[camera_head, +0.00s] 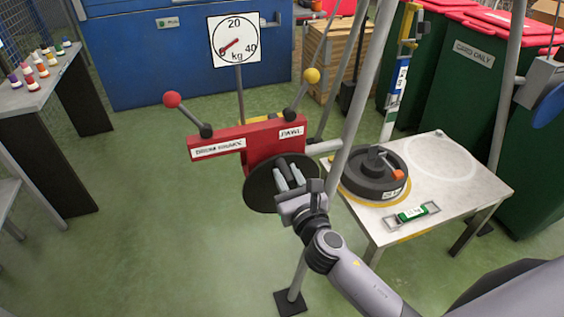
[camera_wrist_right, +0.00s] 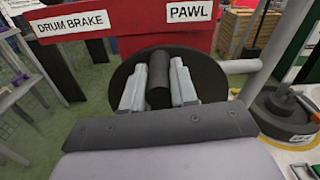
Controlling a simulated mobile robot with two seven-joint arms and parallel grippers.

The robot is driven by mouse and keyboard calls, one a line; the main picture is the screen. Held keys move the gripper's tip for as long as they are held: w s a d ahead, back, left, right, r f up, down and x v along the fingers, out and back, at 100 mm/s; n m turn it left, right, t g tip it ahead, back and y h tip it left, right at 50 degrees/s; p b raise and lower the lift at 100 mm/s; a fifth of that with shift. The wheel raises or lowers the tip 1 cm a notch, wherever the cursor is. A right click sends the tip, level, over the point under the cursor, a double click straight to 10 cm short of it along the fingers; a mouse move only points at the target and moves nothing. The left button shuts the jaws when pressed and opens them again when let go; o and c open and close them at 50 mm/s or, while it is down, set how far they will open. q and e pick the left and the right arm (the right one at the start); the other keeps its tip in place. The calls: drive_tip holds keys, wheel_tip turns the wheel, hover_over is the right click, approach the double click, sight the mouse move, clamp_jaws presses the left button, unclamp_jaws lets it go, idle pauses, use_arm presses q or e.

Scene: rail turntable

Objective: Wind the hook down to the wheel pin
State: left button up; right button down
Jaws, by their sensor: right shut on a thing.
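My right gripper (camera_head: 291,178) is shut on the dark crank handle (camera_wrist_right: 158,85) that stands out from the round black winch disc (camera_head: 262,190). In the right wrist view its two pale fingers (camera_wrist_right: 158,72) lie on either side of the handle. The red winch body (camera_head: 262,142) carries the labels "DRUM BRAKE" and "PAWL". The dark wheel (camera_head: 368,184) lies flat on the table to the right, with an upright pin (camera_head: 373,156) near its middle and an orange piece at its edge. I cannot make out the hook clearly. My left gripper is not in view.
A red-knobbed lever (camera_head: 188,114) and a yellow-knobbed lever (camera_head: 302,91) rise from the winch. A dial (camera_head: 235,42) marked kg stands behind. Grey poles rise beside the pale table (camera_head: 463,170), which holds a green level (camera_head: 412,214). Green bins (camera_head: 466,88) stand behind.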

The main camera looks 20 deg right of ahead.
drive_tip(key=shift+a+f+n, duration=0.1)
drive_tip(key=shift+a+n, duration=0.55)
drive_tip(key=shift+n, duration=0.05)
drive_tip(key=shift+a+f+n+p, duration=0.15)
drive_tip(key=shift+a+n+p, duration=0.35)
drive_tip(key=shift+a+n, duration=0.1)
drive_tip(key=shift+a+f+n, duration=0.2)
drive_tip(key=shift+a+n, duration=0.15)
drive_tip(key=shift+n, duration=0.25)
drive_tip(key=shift+a, duration=0.1)
drive_tip(key=shift+s+a+f+n+p, duration=0.1)
drive_tip(key=shift+a+f+n+p, duration=0.35)
drive_tip(key=shift+n, duration=0.45)
drive_tip(key=shift+a+n, duration=0.25)
drive_tip(key=shift+n, duration=0.05)
drive_tip(key=shift+f, duration=0.1)
